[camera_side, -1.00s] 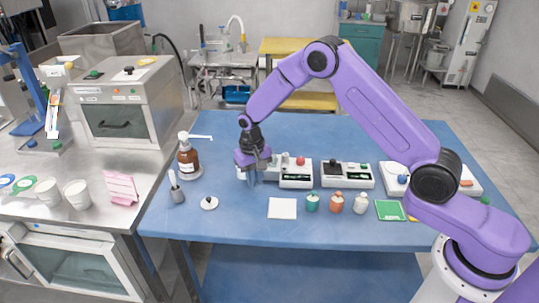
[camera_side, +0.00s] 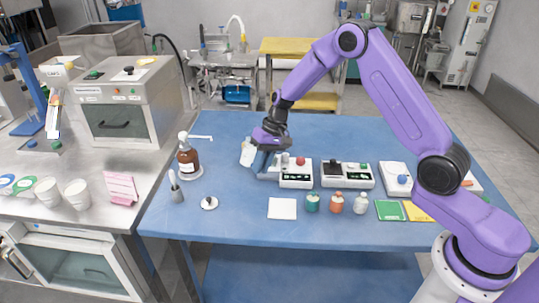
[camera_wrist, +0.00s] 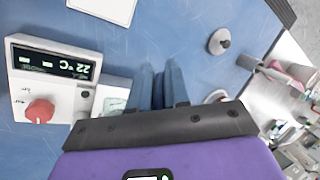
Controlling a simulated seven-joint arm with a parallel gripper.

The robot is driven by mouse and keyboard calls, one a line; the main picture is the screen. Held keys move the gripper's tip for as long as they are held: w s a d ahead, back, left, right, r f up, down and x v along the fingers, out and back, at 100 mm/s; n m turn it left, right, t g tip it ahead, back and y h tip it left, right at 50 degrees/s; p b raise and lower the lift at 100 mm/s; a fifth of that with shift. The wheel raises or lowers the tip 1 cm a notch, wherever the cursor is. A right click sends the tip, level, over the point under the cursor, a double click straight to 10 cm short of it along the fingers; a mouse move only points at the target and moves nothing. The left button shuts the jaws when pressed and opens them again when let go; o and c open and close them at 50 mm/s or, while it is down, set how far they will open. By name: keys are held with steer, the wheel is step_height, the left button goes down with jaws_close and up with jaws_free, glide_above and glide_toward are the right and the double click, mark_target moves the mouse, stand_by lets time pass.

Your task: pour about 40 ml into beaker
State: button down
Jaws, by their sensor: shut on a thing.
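In the wrist view, my gripper's fingers (camera_wrist: 162,86) are close together, and the held container cannot be made out. A small greyish upright piece (camera_side: 285,160) shows just right of the fingers in the side view; I cannot tell whether it is the beaker. The receiving beaker cannot be clearly identified.
The white device (camera_side: 296,172) has a red knob and a display reading 22 °C. Another device (camera_side: 347,175) stands to its right. A brown pump bottle (camera_side: 188,162) stands left. Several small bottles, including a teal one (camera_side: 312,203), stand in front.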

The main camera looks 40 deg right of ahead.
steer(key=d+y, duration=0.1)
steer(key=y, duration=0.1)
steer(key=d+y, duration=0.1)
steer(key=shift+s+y, duration=0.1)
steer(key=shift+y, duration=0.3)
steer(key=shift+d+f+y, duration=0.1)
steer(key=shift+f+y, duration=0.1)
steer(key=shift+y, duration=0.2)
steer(key=shift+r+t+y+b, duration=0.3)
steer(key=shift+r+y+b, duration=0.25)
steer(key=shift+y, duration=0.65)
steer(key=shift+d+r+n+y+b, duration=0.1)
steer(key=shift+d+n+y+b, duration=0.25)
steer(key=shift+b, duration=0.25)
stand_by(0.7)
steer(key=shift+a+r+y, duration=0.15)
steer(key=shift+a+y, duration=0.2)
steer(key=shift+a, duration=0.05)
steer(key=shift+a+b, duration=0.2)
steer(key=shift+b, duration=0.1)
steer(key=shift+a+f+y, duration=0.2)
steer(key=shift+a+y, duration=0.15)
steer(key=shift+y, duration=0.15)
